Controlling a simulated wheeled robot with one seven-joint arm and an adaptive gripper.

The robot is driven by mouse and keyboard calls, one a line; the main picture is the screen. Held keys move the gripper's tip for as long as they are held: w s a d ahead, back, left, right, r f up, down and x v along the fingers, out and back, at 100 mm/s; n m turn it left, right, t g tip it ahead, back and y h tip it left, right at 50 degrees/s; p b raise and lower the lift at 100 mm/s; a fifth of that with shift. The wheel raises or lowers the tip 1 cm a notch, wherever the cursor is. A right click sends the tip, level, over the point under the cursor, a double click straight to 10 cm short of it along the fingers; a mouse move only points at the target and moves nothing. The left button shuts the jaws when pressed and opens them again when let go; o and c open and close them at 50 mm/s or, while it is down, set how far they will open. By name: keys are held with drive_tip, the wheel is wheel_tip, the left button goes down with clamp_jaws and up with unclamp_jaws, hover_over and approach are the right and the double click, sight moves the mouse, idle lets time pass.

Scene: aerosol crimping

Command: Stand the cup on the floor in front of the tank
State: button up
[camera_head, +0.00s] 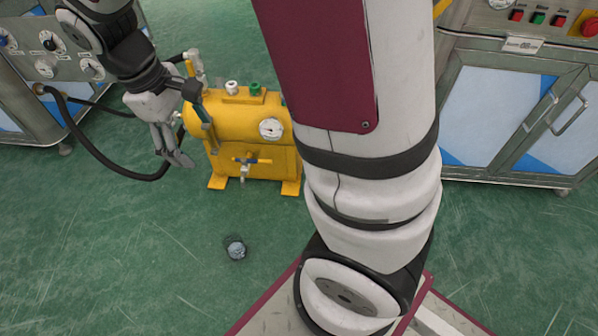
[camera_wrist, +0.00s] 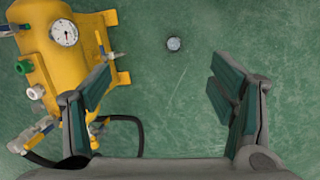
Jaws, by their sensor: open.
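A small dark cup (camera_head: 235,247) with a pale, bluish inside stands on the green floor in front of the yellow tank (camera_head: 226,113). It also shows in the wrist view (camera_wrist: 173,44), small, apart from the tank. The tank has a round gauge, a front valve and green and white fittings on top. My gripper (camera_head: 180,160) hangs to the left of the tank in the head view, well above the cup's level and away from it. In the wrist view its fingers (camera_wrist: 160,92) are spread wide, with only bare floor between them.
A steel cabinet with buttons and glazed doors (camera_head: 483,110) stands at the right. The floor (camera_head: 120,260) around the cup is clear.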

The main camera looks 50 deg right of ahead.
drive_tip(key=s+r+m+y, duration=0.1)
drive_tip(key=s+r+m, duration=0.2)
drive_tip(key=s, duration=1)
drive_tip(key=s+r+m+y, duration=0.1)
drive_tip(key=s+r+m, duration=0.2)
drive_tip(key=s+r, duration=0.4)
drive_tip(key=shift+s+r+t, duration=0.4)
drive_tip(key=shift+s, duration=3)
drive_tip(key=shift+d, duration=0.1)
